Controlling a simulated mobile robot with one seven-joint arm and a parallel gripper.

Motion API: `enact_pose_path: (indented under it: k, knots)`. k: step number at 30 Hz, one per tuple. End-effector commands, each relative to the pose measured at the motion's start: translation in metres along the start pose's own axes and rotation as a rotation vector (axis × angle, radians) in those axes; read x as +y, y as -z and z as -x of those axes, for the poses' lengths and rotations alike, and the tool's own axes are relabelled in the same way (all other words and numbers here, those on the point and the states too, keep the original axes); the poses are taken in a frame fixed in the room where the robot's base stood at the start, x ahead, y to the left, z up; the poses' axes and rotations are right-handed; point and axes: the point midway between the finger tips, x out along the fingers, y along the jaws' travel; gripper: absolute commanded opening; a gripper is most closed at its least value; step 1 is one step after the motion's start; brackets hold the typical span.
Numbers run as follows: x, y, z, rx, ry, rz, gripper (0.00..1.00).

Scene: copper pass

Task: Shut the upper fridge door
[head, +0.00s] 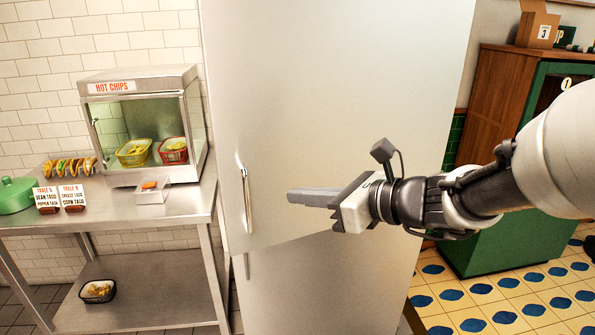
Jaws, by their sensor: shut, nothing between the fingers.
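The tall pale fridge fills the middle of the head view. Its upper door (290,90) carries a vertical handle (244,195) near its left edge. The door's bottom edge slants up to the right and its lower left corner stands out over the lower door (320,290), so it looks slightly ajar, with the handle side outward. My gripper (291,196) is shut and empty, pointing left in front of the upper door, to the right of the handle. I cannot tell whether the fingertips touch the door. My wrist hides part of the door's right side.
A steel counter (190,203) left of the fridge holds a hot chips warmer (140,82), tacos (70,167) and a green pot (16,195). A green cabinet (487,240) stands at the right. Patterned floor (500,300) is open at the lower right.

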Motion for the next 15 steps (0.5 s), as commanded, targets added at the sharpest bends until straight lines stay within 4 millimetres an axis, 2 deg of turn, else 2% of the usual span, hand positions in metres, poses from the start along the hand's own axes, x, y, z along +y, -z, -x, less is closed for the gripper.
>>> enact_pose_path:
  k: [15]
  knots:
    - [0.001,-0.001,-0.103,0.001,-0.004,0.001,0.00]
